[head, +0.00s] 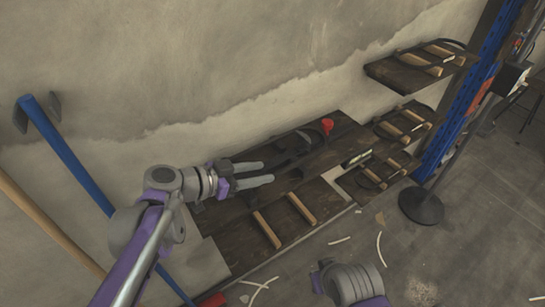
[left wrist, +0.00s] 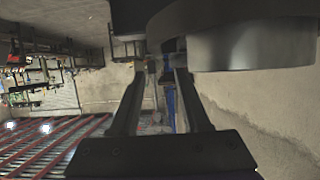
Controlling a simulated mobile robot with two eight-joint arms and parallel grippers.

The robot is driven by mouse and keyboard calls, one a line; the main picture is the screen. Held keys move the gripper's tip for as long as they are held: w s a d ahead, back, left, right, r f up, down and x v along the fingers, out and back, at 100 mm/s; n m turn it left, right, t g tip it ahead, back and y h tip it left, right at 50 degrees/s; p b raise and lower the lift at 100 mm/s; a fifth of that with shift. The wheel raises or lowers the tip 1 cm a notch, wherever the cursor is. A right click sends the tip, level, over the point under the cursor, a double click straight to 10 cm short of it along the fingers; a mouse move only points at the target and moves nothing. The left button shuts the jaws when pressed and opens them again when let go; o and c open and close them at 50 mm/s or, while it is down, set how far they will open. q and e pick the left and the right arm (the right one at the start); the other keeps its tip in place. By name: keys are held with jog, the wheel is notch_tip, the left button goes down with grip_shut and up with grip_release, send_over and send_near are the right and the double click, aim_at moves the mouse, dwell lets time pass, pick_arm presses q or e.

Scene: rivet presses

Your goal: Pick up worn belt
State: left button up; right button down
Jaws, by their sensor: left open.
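My left gripper (head: 268,173) is open over the dark wooden bench (head: 235,245), its two grey fingers apart and pointing right. In the left wrist view the open fingers (left wrist: 160,80) have nothing between them. A dark curved band (head: 305,140), possibly the worn belt, lies just beyond the fingertips, near a red knob (head: 327,126). The fingers hide part of that area, and I cannot tell whether they touch the band. Part of my right arm shows at the bottom of the head view, but its fingers do not show.
Two bare wooden pegs (head: 301,208) sit on the front of the bench. Shelves at right (head: 388,77) hold more pegs with dark belts. A blue rack post (head: 455,115) and a round black stand base (head: 421,206) stand at right. Pale strips (head: 379,245) litter the floor.

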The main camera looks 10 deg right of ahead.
aim_at(281, 170)
pick_arm(q)
jog(key=x, duration=0.5)
jog(key=shift+a+f, duration=0.15)
jog(key=shift+f, duration=0.05)
grip_shut()
